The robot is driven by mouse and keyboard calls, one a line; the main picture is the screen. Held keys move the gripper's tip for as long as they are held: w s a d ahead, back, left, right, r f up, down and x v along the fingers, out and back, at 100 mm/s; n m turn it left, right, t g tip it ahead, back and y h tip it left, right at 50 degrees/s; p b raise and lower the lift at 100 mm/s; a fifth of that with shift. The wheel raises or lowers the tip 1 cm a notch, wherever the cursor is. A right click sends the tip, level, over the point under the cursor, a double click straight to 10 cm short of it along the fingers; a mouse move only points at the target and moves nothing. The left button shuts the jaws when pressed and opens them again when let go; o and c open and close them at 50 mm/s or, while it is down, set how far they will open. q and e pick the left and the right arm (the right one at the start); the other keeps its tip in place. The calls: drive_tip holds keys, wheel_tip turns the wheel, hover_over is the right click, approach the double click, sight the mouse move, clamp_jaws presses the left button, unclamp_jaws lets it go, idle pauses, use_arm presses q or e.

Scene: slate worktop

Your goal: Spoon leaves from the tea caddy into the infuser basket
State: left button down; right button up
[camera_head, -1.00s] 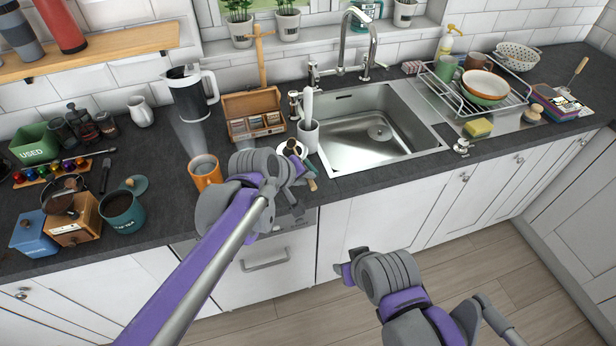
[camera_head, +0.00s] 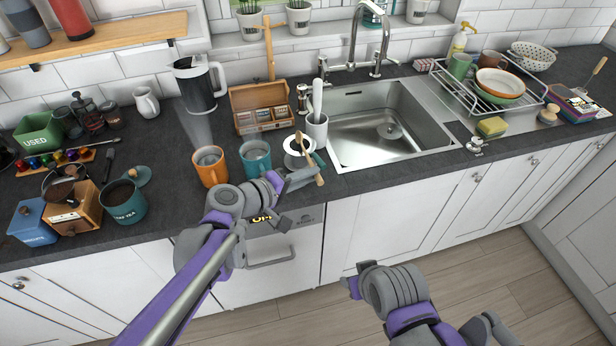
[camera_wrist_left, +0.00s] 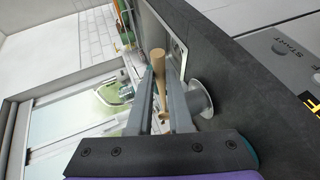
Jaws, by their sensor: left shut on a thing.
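The tea caddy (camera_head: 124,206) is a teal tin at the left of the worktop, open on top with dark contents; its lid (camera_head: 141,176) lies behind it. My left gripper (camera_head: 303,181) is over the front worktop edge, shut on a wooden spoon (camera_head: 312,163), which also shows between the fingers in the left wrist view (camera_wrist_left: 158,64). A white round flanged piece (camera_head: 297,143), perhaps the infuser basket, is just behind the gripper; it also shows in the left wrist view (camera_wrist_left: 203,97). My right gripper (camera_head: 357,276) is low in front of the cabinets; its jaws are unclear.
An orange mug (camera_head: 210,168) and a teal mug (camera_head: 255,157) stand left of my left gripper. A wooden tea box (camera_head: 260,110), a white utensil pot (camera_head: 317,130) and the sink (camera_head: 385,125) are behind. A coffee grinder (camera_head: 72,212) stands beside the caddy.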

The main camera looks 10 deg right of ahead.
use_arm(q)
drive_tip(key=h+b, duration=0.1)
drive_tip(key=b, duration=0.1)
drive_tip(key=f+n+t+h+b, duration=0.1)
drive_tip(key=h+b, duration=0.1)
drive_tip(key=t+h+b, duration=0.1)
drive_tip(key=b, duration=0.1)
drive_tip(key=shift+a+f+n+h, duration=0.25)
drive_tip(key=shift+f+n+h, duration=0.05)
drive_tip(key=shift+n+h, duration=0.1)
idle(0.6)
idle(1.2)
